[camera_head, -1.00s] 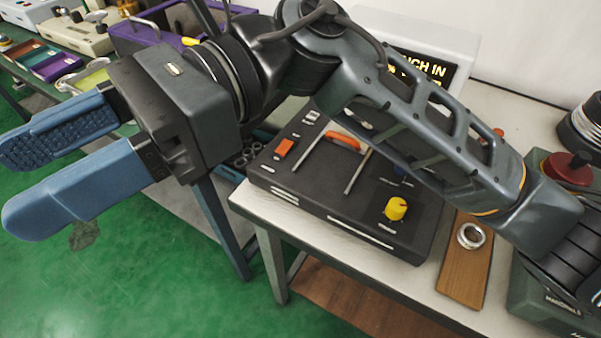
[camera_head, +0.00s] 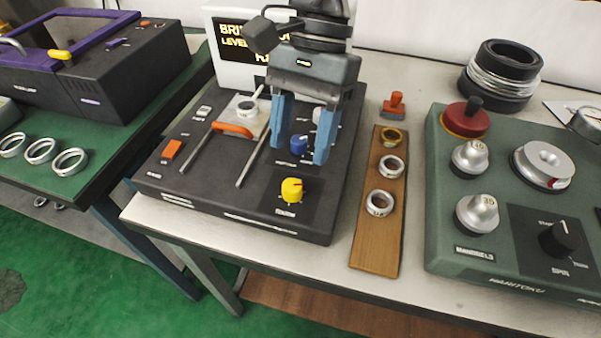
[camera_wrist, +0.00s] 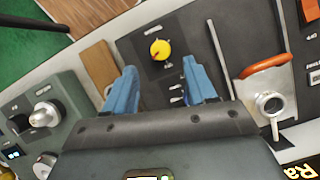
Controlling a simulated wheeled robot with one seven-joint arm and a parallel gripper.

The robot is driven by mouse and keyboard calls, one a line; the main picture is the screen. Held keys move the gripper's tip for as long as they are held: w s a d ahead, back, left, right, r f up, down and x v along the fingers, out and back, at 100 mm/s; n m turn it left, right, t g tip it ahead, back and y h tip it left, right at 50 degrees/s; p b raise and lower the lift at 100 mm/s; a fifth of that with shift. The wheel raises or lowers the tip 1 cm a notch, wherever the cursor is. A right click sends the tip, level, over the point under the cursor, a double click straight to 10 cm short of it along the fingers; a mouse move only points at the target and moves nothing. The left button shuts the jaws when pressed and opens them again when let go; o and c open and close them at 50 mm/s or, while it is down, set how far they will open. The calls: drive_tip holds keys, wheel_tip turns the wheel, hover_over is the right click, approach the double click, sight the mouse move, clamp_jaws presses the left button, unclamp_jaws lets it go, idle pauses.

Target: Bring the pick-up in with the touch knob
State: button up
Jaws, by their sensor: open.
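The black machine (camera_head: 200,187) has a yellow knob (camera_head: 292,190) near its front, a blue knob (camera_head: 299,144) behind it and a pale grey knob (camera_head: 318,113) further back. The knob labels are too small to read. The pick-up is not clearly made out. My gripper (camera_head: 299,152) is open and empty, pointing down over the machine, with its blue fingers on either side of the blue knob in the head view. Height and contact cannot be told. In the wrist view the yellow knob (camera_wrist: 160,49) shows just beyond the fingertips (camera_wrist: 160,66); the blue knob is hidden there.
On the machine, a ring sits on a slide with an orange handle (camera_head: 233,129) between two rails. A display (camera_head: 242,45) is partly hidden by my arm. A wooden board (camera_head: 375,245) with rings and a green machine (camera_head: 455,215) stand to the right. More rings (camera_head: 69,161) lie left.

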sight(292, 185)
drive_tip(key=shift+x, duration=3.15)
drive_tip(key=shift+s+a, duration=0.1)
drive_tip(key=shift+s, duration=0.05)
drive_tip(key=shift+c, duration=0.5)
drive_tip(key=c, duration=0.9)
clamp_jaws()
